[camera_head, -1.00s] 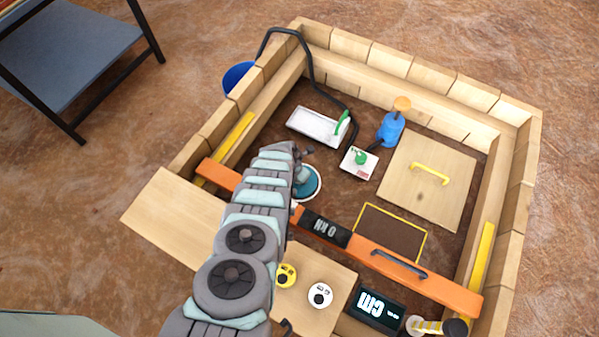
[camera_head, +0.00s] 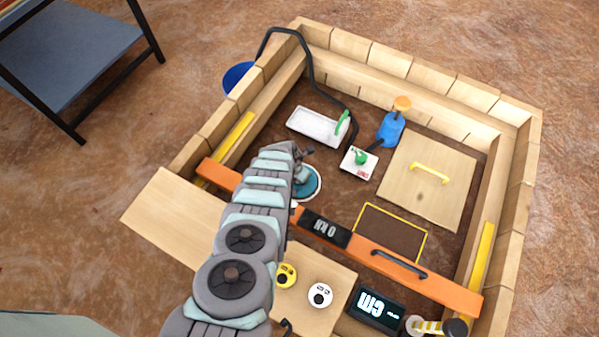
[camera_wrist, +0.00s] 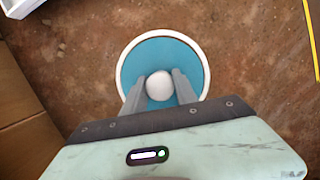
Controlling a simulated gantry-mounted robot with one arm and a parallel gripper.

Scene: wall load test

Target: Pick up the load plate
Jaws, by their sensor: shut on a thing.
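The load plate (camera_wrist: 135,70) is a round teal disc with a white rim and a white ball-shaped knob (camera_wrist: 159,85) in its middle. In the wrist view it lies over the brown soil. My gripper (camera_wrist: 159,88) is shut on the knob, one finger on each side. In the head view the plate (camera_head: 312,190) shows just right of my arm, partly hidden by my wrist. I cannot tell from these views whether the plate touches the soil.
An orange beam (camera_head: 440,287) with a display (camera_head: 325,229) crosses the wooden-walled pit (camera_head: 375,60) close to the plate. A white tray (camera_head: 313,126), a hand pump (camera_head: 391,128), a small box with a green knob (camera_head: 358,163) and a wooden lid (camera_head: 420,195) lie beyond. A yellow-edged dark panel (camera_head: 392,233) is to the right.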

